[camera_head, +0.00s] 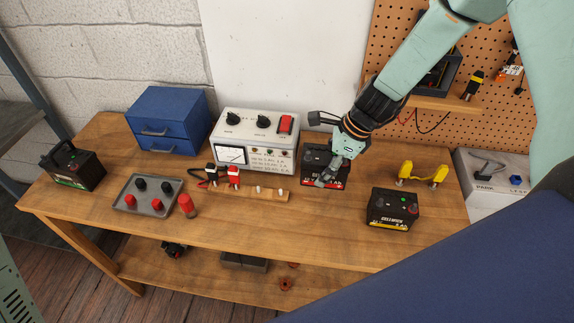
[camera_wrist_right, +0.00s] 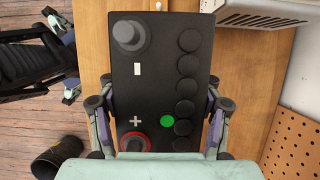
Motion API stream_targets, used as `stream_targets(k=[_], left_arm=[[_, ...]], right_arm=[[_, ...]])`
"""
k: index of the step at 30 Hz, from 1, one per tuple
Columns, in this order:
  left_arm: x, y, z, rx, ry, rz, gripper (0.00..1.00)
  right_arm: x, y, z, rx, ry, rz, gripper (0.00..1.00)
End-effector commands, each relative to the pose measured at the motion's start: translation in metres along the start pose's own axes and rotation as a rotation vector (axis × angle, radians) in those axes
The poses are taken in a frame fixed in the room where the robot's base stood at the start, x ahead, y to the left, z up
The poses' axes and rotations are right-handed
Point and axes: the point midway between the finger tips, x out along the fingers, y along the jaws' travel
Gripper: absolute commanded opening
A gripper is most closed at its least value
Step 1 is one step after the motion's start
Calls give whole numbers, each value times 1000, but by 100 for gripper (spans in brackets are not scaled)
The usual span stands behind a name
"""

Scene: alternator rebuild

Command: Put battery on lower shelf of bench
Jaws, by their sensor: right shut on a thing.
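My right gripper (camera_head: 331,176) is shut on a black battery with a red stripe (camera_head: 311,168), at the back middle of the bench top. The right wrist view shows its fingers along both sides of the battery (camera_wrist_right: 150,85), whose top has a grey and a red terminal and a green dot. I cannot tell whether it touches the wood. The bench's lower shelf (camera_head: 205,285) shows below the top's front edge. My left gripper (camera_wrist_right: 68,66) appears open and empty at the left of the right wrist view; it is outside the head view.
A yellow-striped battery (camera_head: 393,211) stands front right, another battery (camera_head: 73,168) at the left end. A white tester (camera_head: 258,140) stands left of the held battery. A dark box (camera_head: 244,262) and small parts are on the lower shelf, with some bare wood between.

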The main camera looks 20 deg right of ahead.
Motion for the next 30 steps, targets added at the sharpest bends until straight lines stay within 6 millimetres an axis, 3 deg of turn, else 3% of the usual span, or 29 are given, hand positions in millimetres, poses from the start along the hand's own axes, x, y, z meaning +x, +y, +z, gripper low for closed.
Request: stream_targets(k=[10, 17, 25, 30], left_arm=[[28, 0, 0, 0, 0, 0, 50], [33, 0, 0, 0, 0, 0, 50], [48, 0, 0, 0, 1, 0, 50], [49, 0, 0, 0, 1, 0, 50]], right_arm=[[48, -2, -18, -1, 0, -1, 3], [59, -4, -22, 0, -2, -3, 3], [88, -3, -34, -1, -1, -1, 3], [92, -4, -35, -2, -2, -3, 3]])
